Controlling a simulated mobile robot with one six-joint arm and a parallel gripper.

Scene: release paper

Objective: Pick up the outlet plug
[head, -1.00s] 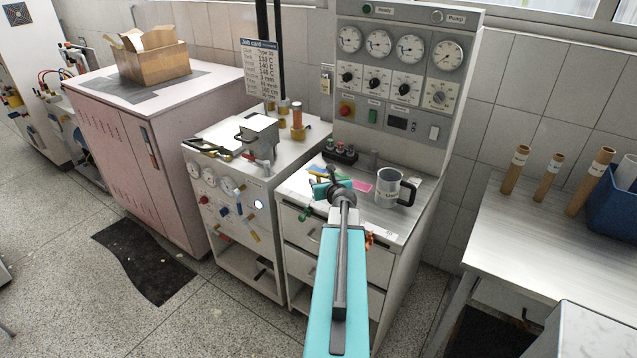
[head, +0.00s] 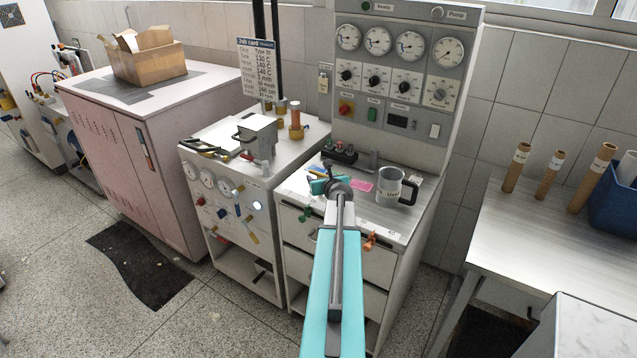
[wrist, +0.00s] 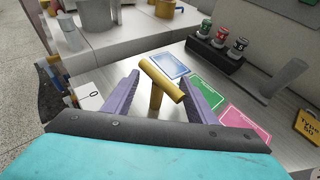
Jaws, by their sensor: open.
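A yellow T-shaped piece (wrist: 161,82), which looks like the outlet plug, shows in the wrist view with a crossbar on a short stem. It is over the grey worktop, between the fingers of my gripper (wrist: 161,88). The two purple fingers are apart, one on each side of it, and are not closed on it. I cannot tell whether a finger touches it. In the head view my gripper (head: 326,186) is above the front left of the worktop, and the arm and gripper largely hide the plug there.
Blue (wrist: 171,65), green (wrist: 208,91) and pink (wrist: 245,125) cards lie beside the plug. A grey mug (head: 391,188) stands to the right. Green (head: 305,213) and orange (head: 370,241) handles stick out in front.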

